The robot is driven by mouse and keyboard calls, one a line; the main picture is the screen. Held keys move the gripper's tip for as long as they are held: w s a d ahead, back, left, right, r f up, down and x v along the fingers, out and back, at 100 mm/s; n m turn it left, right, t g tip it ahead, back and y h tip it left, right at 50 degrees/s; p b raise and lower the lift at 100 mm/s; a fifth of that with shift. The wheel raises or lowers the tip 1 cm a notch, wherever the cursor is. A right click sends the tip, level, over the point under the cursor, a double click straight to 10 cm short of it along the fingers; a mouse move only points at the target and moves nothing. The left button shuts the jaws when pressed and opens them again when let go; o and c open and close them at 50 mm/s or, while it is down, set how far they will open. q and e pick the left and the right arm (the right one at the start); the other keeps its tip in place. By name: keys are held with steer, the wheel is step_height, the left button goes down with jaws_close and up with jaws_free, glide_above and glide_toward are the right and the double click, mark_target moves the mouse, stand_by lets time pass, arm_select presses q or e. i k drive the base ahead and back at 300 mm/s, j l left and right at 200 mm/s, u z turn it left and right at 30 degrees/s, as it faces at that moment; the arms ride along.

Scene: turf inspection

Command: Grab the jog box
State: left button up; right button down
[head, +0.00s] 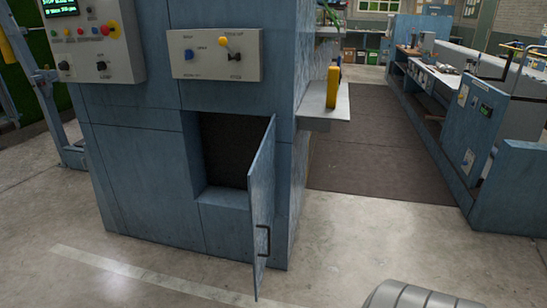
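A yellow upright block (333,87), which looks like the jog box, stands on a small grey shelf (318,120) on the right side of the blue machine cabinet (150,160). Its details are too small to make out. Neither gripper's fingers show in the head view. A grey, ribbed, rounded part at the bottom right edge looks like a piece of my own arm; no fingertips are visible on it.
The cabinet's low door (262,205) hangs open toward me, beside a dark, empty-looking compartment (225,150). Control panels (216,55) sit above. A dark mat (375,155) lies right of the cabinet, before a long blue workbench (465,120). The concrete floor in front is clear.

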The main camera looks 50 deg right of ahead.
mark_target(333, 72)
steer(key=z, duration=1.6)
steer(key=i+l+u, duration=0.4)
steer(key=i+l, duration=0.2)
steer(key=i+l+u, duration=0.2)
steer(key=l, duration=0.3)
